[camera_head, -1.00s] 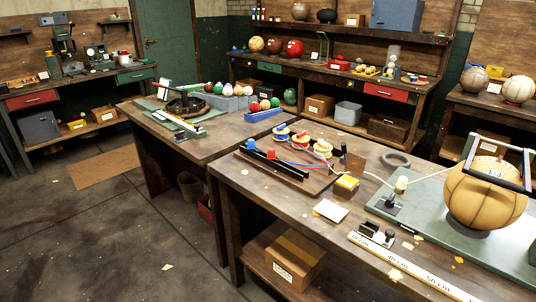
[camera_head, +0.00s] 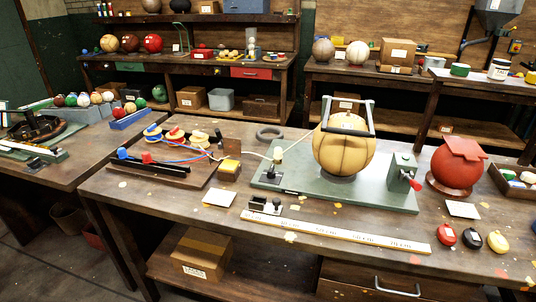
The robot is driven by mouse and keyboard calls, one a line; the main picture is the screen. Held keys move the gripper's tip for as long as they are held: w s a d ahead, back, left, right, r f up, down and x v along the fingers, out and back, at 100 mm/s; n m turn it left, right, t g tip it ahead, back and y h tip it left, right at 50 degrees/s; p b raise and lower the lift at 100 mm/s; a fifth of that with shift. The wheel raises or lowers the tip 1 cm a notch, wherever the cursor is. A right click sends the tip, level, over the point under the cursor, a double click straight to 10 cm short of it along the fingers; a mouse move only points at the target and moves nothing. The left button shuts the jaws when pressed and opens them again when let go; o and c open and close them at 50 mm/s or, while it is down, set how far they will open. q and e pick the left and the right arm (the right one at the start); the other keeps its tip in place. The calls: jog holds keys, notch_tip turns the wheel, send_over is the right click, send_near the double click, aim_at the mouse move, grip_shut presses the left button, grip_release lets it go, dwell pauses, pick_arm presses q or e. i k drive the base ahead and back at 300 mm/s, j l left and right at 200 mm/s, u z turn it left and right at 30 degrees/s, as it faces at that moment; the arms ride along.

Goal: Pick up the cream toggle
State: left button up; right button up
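A small cream piece (camera_head: 278,155) stands upright on a dark bracket at the left end of the green base plate (camera_head: 385,198). A pale cord runs to it from the left. It may be the cream toggle, but it is too small to be sure. Red (camera_head: 445,235), black (camera_head: 472,238) and yellow (camera_head: 497,242) rounded pieces lie at the front right of the table. Pale pieces (camera_head: 528,177) sit in a dark box at the right edge, partly cut off. Neither of my grippers is in view.
A large tan leather ball (camera_head: 343,150) stands on the plate under a grey metal frame. A red ball-shaped object (camera_head: 456,168) stands to its right. A long ruler (camera_head: 335,232) lies along the front. A black-railed board with spools (camera_head: 173,135) is at left.

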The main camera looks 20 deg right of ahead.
aim_at(278, 151)
jog(key=j+z, duration=0.1)
jog(key=z, duration=0.45)
jog(key=i+j+z, duration=0.15)
jog(key=j+z, duration=0.5)
jog(key=j, duration=0.2)
jog(key=i+j+z, duration=0.2)
jog(key=j, duration=0.75)
jog(key=k, duration=0.1)
